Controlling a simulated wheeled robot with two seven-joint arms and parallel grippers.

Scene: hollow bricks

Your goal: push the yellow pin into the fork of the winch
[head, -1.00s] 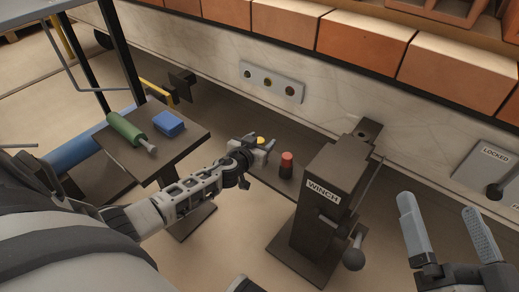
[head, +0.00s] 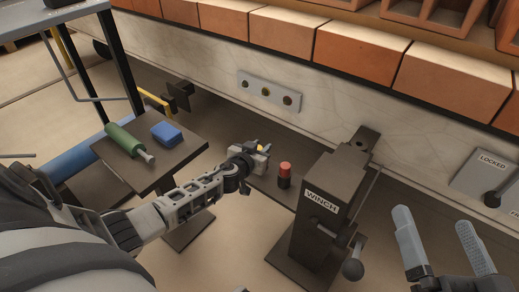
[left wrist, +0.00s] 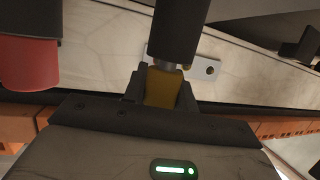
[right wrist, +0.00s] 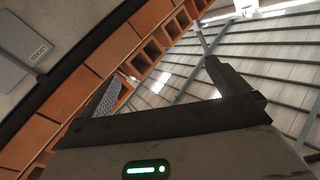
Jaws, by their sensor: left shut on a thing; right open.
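The yellow pin (left wrist: 165,88) is between the closed fingers of my left gripper (head: 263,149). In the left wrist view a short grey part shows between its yellow head and a dark cylinder (left wrist: 178,25); I cannot tell whether the pin still sits in that cylinder. In the head view only a bit of yellow shows at the fingertips. The winch (head: 325,195) stands upright to the right. Its fork appears to be at the top (head: 364,138), apart from the pin. My right gripper (head: 440,235) is open and empty, right of the winch.
A red-topped dark cylinder (head: 285,173) stands between my left gripper and the winch. The winch has a crank handle (head: 353,268) at its front. A side table holds a green tool (head: 125,140) and a blue block (head: 165,132). A wall with bricks stands behind.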

